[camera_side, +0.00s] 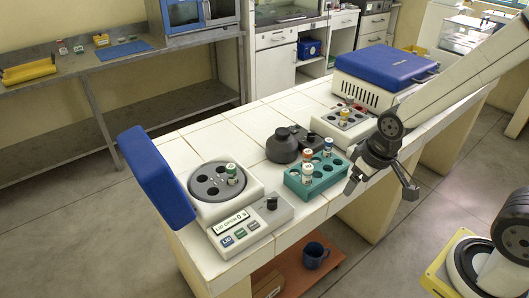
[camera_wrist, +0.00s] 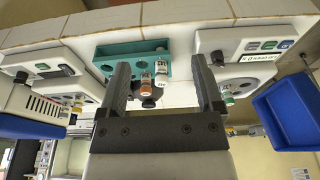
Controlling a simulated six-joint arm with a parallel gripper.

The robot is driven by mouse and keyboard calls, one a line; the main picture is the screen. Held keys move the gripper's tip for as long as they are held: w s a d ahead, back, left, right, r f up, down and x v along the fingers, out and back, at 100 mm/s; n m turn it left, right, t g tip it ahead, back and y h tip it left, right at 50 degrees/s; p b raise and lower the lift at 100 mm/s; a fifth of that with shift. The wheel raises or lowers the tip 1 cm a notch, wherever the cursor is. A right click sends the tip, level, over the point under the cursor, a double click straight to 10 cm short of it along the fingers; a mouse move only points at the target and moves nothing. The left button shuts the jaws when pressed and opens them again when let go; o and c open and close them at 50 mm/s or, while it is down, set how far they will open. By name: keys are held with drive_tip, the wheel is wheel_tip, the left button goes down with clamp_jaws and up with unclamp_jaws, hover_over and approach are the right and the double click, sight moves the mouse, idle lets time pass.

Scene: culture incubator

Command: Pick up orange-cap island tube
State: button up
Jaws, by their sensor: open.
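My gripper (camera_side: 380,185) is open and empty, to the right of the teal rack (camera_side: 325,181) on the white-tiled bench. In the wrist view, its two fingers are spread wide (camera_wrist: 160,66). The rack holds a few tubes.
A centrifuge (camera_side: 205,200) with a raised blue lid (camera_side: 155,177) holds a green-cap tube (camera_side: 232,174). A dark round device (camera_side: 284,147) stands behind the rack. A grey block with tubes (camera_side: 335,128) and a blue-lidded box (camera_side: 385,65) stand farther back.

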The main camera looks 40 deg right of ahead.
drive_tip(key=w+d+n+g, duration=0.1)
drive_tip(key=w+d+n, duration=0.1)
drive_tip(key=w+n, duration=0.85)
drive_tip(key=n+g, duration=0.1)
drive_tip(key=n, duration=0.6)
hover_over(309, 151)
drive_tip(key=s, duration=0.1)
drive_tip(key=shift+a+f, duration=0.2)
drive_tip(key=shift+f, duration=0.4)
drive_tip(key=shift+a+f, duration=0.15)
drive_tip(key=shift+f, duration=0.4)
drive_tip(key=shift+w+d+f+n+g, duration=0.15)
drive_tip(key=shift+w+n, duration=0.15)
drive_tip(key=shift+n, duration=0.2)
drive_tip(key=shift+w+d+f+n+g, duration=0.15)
drive_tip(key=shift+w+n, duration=0.1)
drive_tip(key=shift+n, duration=0.2)
drive_tip(key=shift+f, duration=3.85)
clamp_jaws()
